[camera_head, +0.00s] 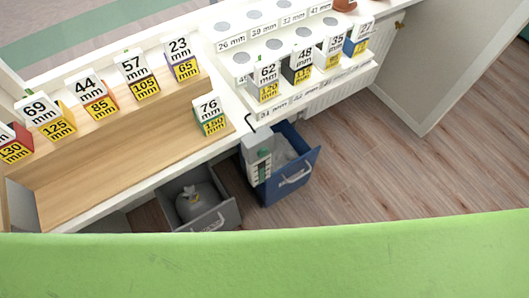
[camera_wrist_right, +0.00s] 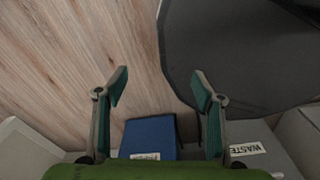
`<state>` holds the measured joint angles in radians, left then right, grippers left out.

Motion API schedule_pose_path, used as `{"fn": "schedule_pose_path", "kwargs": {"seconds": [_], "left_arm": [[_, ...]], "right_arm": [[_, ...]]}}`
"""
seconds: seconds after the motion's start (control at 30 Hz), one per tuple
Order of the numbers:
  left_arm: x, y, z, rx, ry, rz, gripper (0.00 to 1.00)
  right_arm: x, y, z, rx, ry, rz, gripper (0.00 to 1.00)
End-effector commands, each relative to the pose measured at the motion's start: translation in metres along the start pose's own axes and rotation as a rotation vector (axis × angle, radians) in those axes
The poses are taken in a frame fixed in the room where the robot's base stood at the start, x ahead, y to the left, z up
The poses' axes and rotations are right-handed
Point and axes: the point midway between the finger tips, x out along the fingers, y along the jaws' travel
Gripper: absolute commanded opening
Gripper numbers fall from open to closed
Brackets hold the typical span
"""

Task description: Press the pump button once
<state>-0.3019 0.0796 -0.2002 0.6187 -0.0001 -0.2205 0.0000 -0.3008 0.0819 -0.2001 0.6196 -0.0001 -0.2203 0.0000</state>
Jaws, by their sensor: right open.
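I cannot clearly make out a pump button in either view. In the head view, a pale upright device (camera_head: 257,160) with a small green spot stands at the blue pull-out bin, and a thin black hook (camera_head: 250,122) shows just above it. I cannot tell whether either belongs to a pump. My right gripper (camera_wrist_right: 158,76) shows in the right wrist view, its two teal-padded fingers apart with nothing between the tips. The wooden floor and the edge of a dark grey rounded thing (camera_wrist_right: 235,50) lie beyond it. My left gripper is not in view.
The blue bin (camera_head: 295,187) and a grey bin (camera_head: 213,215) holding a bag stand pulled out below the counter. Labelled boxes stand on the wooden shelf (camera_head: 110,165) and the white holed rack (camera_head: 240,57). A blue box-like thing (camera_wrist_right: 150,137) lies low between my right fingers. Floor (camera_head: 370,160) is clear at right.

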Motion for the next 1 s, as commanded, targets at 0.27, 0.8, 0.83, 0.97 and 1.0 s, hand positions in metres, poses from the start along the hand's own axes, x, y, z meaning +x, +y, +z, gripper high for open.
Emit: {"fn": "schedule_pose_path", "kwargs": {"seconds": [0.27, 0.8, 0.83, 0.97, 1.0], "left_arm": [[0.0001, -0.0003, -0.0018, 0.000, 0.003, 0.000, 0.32], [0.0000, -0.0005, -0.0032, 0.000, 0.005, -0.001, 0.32], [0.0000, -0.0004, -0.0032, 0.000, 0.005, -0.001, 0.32], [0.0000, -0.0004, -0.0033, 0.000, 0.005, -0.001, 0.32], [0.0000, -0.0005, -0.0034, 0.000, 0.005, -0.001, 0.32]], "right_arm": [[0.0000, 0.0001, -0.0010, 0.000, 0.002, 0.000, 0.02], [0.0001, -0.0015, -0.0019, 0.001, 0.003, -0.002, 0.00], [0.0001, -0.0018, -0.0020, 0.001, 0.003, -0.002, 0.00], [0.0001, -0.0027, -0.0022, 0.002, 0.003, -0.003, 0.00], [0.0001, -0.0028, -0.0022, 0.002, 0.003, -0.003, 0.00]]}}
